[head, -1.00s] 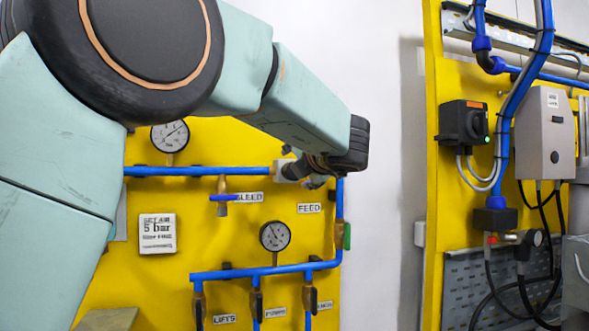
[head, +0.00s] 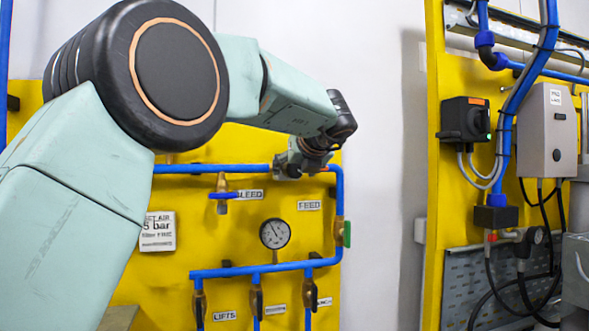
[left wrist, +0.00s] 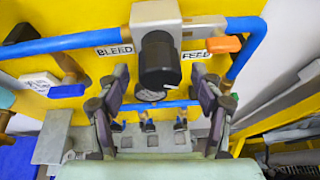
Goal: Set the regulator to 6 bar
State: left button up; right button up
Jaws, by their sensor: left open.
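In the left wrist view the regulator has a pale grey body (left wrist: 155,12) on the blue pipe and a black knob (left wrist: 160,65) with a small white mark near its lower right edge. My left gripper (left wrist: 160,100) is open, its fingers apart to either side and just below the knob in the picture; I cannot see contact. In the head view my left gripper (head: 303,160) is at the upper pipe and covers most of the regulator. The round feed gauge (head: 275,233) shows below, its needle pointing up-left; its figures are too small to read.
A white sign (head: 158,232), partly behind my arm, reads 5 bar. A bleed valve (head: 222,190) hangs left of the regulator. The white wall at right is clear.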

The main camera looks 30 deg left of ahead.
pick_arm(q)
jog(key=shift+w+a+f, duration=0.25)
jog(key=shift+w+a, duration=0.1)
jog(key=shift+w, duration=0.05)
jog(key=shift+s+r, duration=0.15)
jog(key=shift+s, duration=0.1)
jog(key=shift+w, duration=0.25)
jog(key=c, duration=1.1)
jog(key=shift+m+p, duration=0.3)
jog(key=shift+p, duration=0.4)
jog(key=shift+c, duration=0.2)
jog(key=m+g+y+p, duration=0.2)
jog(key=m+p, duration=0.1)
jog(key=p, duration=0.4)
jog(key=shift+r+m, duration=0.15)
jog(key=shift+m, duration=0.25)
jog(key=shift+m+g+y+p, duration=0.4)
jog(key=shift+m+y+p, duration=0.2)
jog(key=shift+m+p, duration=0.45)
jog(key=shift+m+y+p, duration=0.5)
jog(key=shift+m+p, duration=0.35)
jog(key=shift+p, duration=0.15)
